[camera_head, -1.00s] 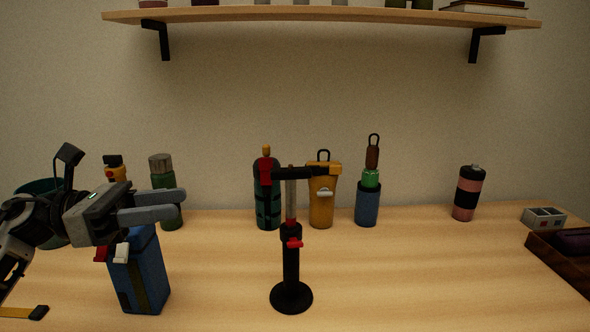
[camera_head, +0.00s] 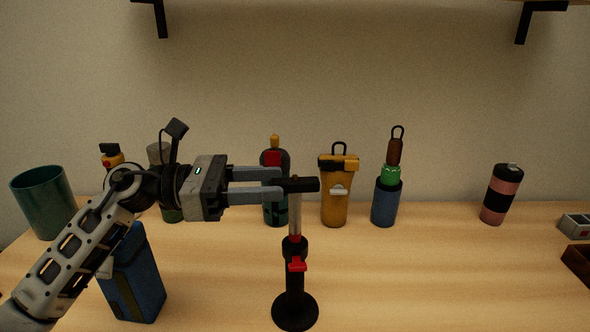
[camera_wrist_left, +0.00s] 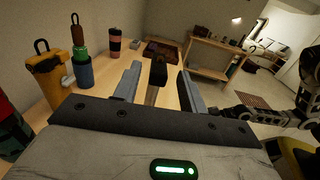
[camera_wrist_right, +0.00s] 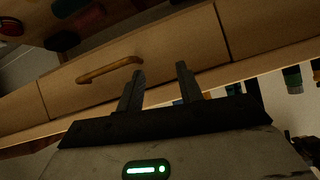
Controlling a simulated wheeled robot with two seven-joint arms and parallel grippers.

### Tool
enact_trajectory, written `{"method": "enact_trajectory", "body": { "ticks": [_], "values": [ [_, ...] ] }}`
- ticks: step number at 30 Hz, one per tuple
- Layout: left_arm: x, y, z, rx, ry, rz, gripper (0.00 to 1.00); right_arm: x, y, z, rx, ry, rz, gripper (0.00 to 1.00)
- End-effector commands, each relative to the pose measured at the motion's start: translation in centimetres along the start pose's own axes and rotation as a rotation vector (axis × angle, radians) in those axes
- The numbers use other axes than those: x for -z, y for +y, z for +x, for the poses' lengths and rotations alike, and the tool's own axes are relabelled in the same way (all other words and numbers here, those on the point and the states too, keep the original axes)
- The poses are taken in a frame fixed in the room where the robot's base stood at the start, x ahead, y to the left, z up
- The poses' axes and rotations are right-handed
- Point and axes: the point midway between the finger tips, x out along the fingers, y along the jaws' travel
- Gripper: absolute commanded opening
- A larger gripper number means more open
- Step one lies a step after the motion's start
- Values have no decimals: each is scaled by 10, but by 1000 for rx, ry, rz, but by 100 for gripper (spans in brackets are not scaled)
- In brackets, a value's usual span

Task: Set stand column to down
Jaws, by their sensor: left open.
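The stand has a black round base (camera_head: 295,312), a black lower post with a red clamp (camera_head: 297,264), a pale column (camera_head: 295,222) and a black crossbar (camera_head: 302,185) on top. The column shows above the clamp, so the crossbar is raised. My left gripper (camera_head: 277,184) is open at the crossbar's left end. In the left wrist view the crossbar (camera_wrist_left: 158,74) lies between its two fingers, with gaps on both sides. My right gripper (camera_wrist_right: 160,72) is open and empty, facing a wooden drawer front; it is out of the head view.
A blue box (camera_head: 134,280) stands under my left arm. Behind the stand are a dark green bottle (camera_head: 274,212), a yellow container (camera_head: 335,205) and a blue cup (camera_head: 385,205). A pink and black can (camera_head: 500,195) stands right. The table right of the stand is clear.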

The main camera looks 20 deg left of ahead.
Motion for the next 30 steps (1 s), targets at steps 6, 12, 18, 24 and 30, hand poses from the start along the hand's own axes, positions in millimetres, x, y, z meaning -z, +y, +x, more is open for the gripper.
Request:
{"method": "enact_trajectory", "body": {
  "ticks": [6,12,18,24,30],
  "values": [
    [-2,0,35,0,-3,-3,42,11,2,0,-9,3,-20,36],
    [0,0,47,-1,-1,-3,42,10,2,-1,-10,-4,-30,36],
    [1,0,48,-1,0,-2,42,8,3,0,-10,-7,-32,36],
    [1,0,48,-1,0,-2,6,8,2,-1,-9,-8,-32,36],
    [4,0,50,3,-1,-3,0,4,3,1,-8,-10,-30,36]
  ]
}}
